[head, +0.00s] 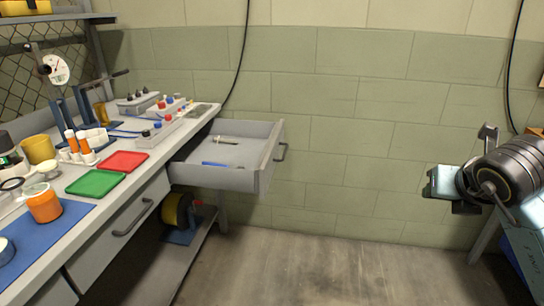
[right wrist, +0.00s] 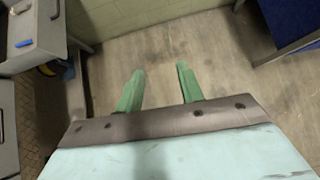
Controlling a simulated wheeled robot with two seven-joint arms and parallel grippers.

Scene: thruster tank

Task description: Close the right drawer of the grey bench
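The grey bench (head: 133,184) runs along the left of the head view. Its right drawer (head: 262,180) is pulled well out, with its dark handle (head: 281,152) on the front facing right. A blue tool (head: 221,166) and a small metal piece (head: 228,141) lie inside. In the right wrist view, part of the drawer (right wrist: 36,38) shows at the upper left. My right gripper (right wrist: 160,68) has its two green fingers apart with only floor seen between them. My left gripper is in neither view.
A closed drawer (head: 118,237) sits nearer in the bench. A yellow reel (head: 179,211) stands on the low shelf under it. A black ribbed cylinder (head: 512,168) is at the far right. The floor (head: 340,270) between is clear.

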